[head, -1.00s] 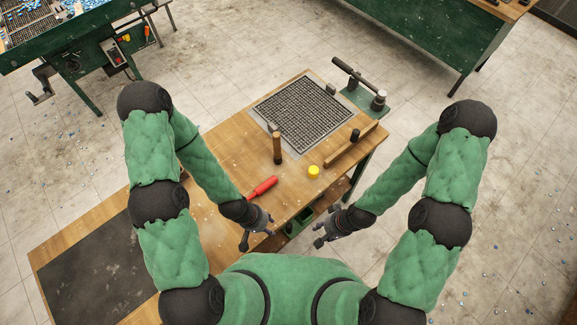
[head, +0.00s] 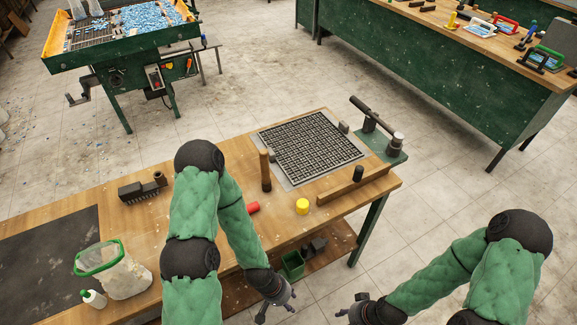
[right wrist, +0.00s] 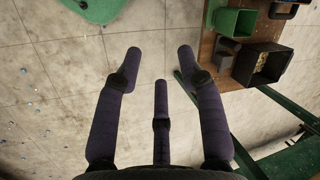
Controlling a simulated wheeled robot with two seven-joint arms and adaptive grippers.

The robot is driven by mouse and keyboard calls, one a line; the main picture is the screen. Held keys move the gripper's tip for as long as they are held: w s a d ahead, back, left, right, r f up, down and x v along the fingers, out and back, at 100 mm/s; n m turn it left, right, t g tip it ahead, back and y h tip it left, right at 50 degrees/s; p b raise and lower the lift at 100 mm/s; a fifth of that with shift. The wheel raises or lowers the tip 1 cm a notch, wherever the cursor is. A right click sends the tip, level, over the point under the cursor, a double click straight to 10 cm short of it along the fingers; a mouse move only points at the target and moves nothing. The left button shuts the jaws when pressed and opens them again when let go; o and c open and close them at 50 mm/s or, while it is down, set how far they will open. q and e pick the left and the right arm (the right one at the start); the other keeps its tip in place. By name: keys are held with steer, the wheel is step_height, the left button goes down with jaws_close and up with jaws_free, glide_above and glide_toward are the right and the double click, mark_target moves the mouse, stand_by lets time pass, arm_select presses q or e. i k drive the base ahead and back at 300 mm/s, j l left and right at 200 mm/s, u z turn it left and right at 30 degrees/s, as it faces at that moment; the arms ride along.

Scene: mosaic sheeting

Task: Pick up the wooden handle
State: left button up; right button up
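An upright wooden handle (head: 265,170) stands on the workbench (head: 230,145), just left of the mosaic sheet (head: 312,147). I cannot tell whether anything is attached under it. My left gripper (head: 278,306) is at the bench's front side, well short of the handle, with its fingers spread and nothing seen between them. My right gripper (head: 352,308) is low at the front, off the bench. In the right wrist view its fingers (right wrist: 158,75) are wide apart and empty over the floor.
A wooden bar (head: 350,187) with a black knob lies right. A green-rimmed bag (head: 120,273) stands left. Green bins (head: 292,264) sit on the lower shelf.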

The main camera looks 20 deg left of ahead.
mark_target(263, 153)
steer(key=l+u, duration=0.15)
steer(key=u, duration=0.25)
steer(key=i+l+u, duration=0.1)
steer(key=u, duration=0.3)
steer(key=l+u, duration=0.4)
steer(key=j, duration=0.1)
